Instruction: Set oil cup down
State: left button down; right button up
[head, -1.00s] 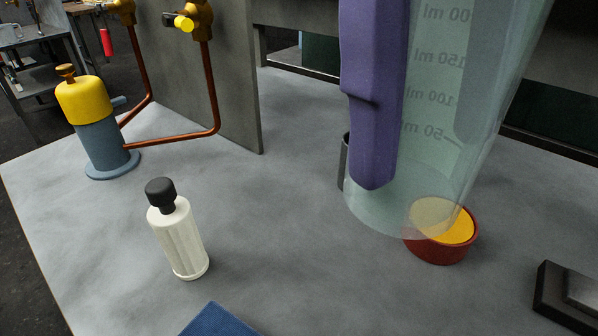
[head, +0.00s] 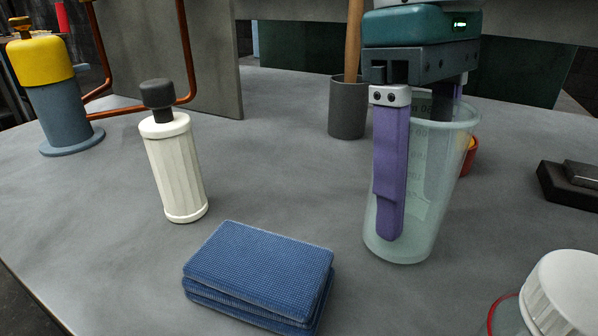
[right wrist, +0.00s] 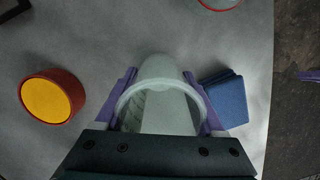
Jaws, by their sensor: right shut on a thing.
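The oil cup (head: 440,185) is a translucent pale green measuring cup with markings, upright at the right of the head view. My right gripper (head: 415,215) comes down from above and is shut on it, with one purple finger on the near side and the other mostly hidden behind the cup. The cup's base appears at or very near the grey tabletop; I cannot tell whether it touches. In the right wrist view the cup (right wrist: 160,95) sits between the two purple fingers (right wrist: 168,100).
Blue folded cloths (head: 262,270) lie front centre. A white bottle with a black cap (head: 175,170) stands left. A dark grey holder (head: 347,108) is behind. A red tub with yellow contents (right wrist: 52,97) is beyond the cup. A white-lidded jar (head: 567,290) is front right.

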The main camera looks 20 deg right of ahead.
jog(key=shift+a+f, duration=0.2)
jog(key=shift+f, duration=0.35)
jog(key=shift+a+r, duration=0.1)
jog(key=shift+r, duration=0.05)
jog(key=shift+d, duration=0.3)
jog(key=shift+f, duration=0.2)
jog(key=o, duration=1.3)
jog(key=shift+a+r, duration=0.1)
